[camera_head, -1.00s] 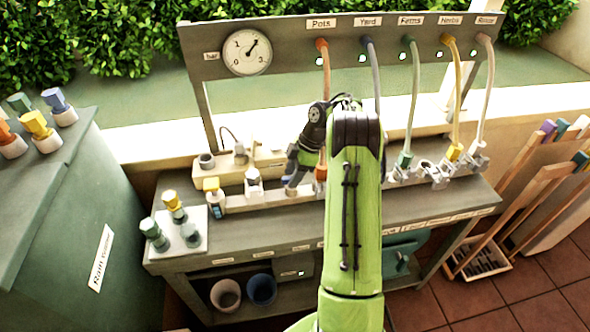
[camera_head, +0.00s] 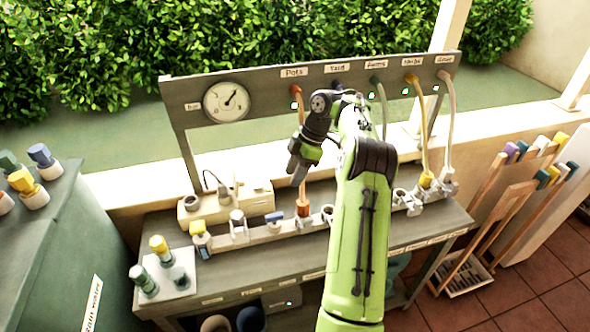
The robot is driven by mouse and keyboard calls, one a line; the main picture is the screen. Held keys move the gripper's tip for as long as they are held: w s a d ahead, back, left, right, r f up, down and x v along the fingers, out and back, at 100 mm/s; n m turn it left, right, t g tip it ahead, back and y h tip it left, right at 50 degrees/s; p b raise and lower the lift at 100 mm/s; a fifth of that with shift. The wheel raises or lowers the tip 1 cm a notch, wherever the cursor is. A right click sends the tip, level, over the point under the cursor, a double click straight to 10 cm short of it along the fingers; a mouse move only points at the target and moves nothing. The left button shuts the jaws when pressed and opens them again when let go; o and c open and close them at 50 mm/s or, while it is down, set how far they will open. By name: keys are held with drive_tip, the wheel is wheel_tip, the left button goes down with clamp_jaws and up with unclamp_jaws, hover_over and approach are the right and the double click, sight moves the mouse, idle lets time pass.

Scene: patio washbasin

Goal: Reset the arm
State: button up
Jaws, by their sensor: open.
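My gripper (camera_head: 297,176) hangs at the end of my green arm, pointing down above the bench. It is open, and I see nothing held in it. It is above and apart from the row of fittings on the bench. The hose with an orange end (camera_head: 303,206), under the "Pots" label, stands just right of the gripper. A blue-topped fitting (camera_head: 273,218) sits in the row below and left of the gripper. My arm hides part of the row and most of the "Yard" hose.
A back panel with a round gauge (camera_head: 227,102) stands behind the bench. Hoses with yellow (camera_head: 426,180) and pale ends hang at right. A white plate (camera_head: 168,278) with coloured fittings is at front left. A green cabinet (camera_head: 45,240) is far left, a rack (camera_head: 463,277) right.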

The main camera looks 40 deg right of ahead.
drive_tip(key=s+a+r+m+h, duration=0.1)
drive_tip(key=s+a+r+m, duration=0.15)
drive_tip(key=a+r, duration=0.65)
drive_tip(key=s+a+r+m+h, duration=0.25)
drive_tip(key=a+r, duration=0.25)
drive_tip(key=a, duration=0.8)
drive_tip(key=s+a+f+m+t, duration=0.1)
drive_tip(key=s+a+m, duration=0.2)
drive_tip(key=s, duration=0.6)
drive_tip(key=s+a+f+m+t, duration=0.2)
drive_tip(key=s+m, duration=0.3)
drive_tip(key=s, duration=0.5)
drive_tip(key=shift+s+a+t+h, duration=0.25)
drive_tip(key=shift+a+t+h, duration=0.1)
drive_tip(key=shift+a, duration=0.15)
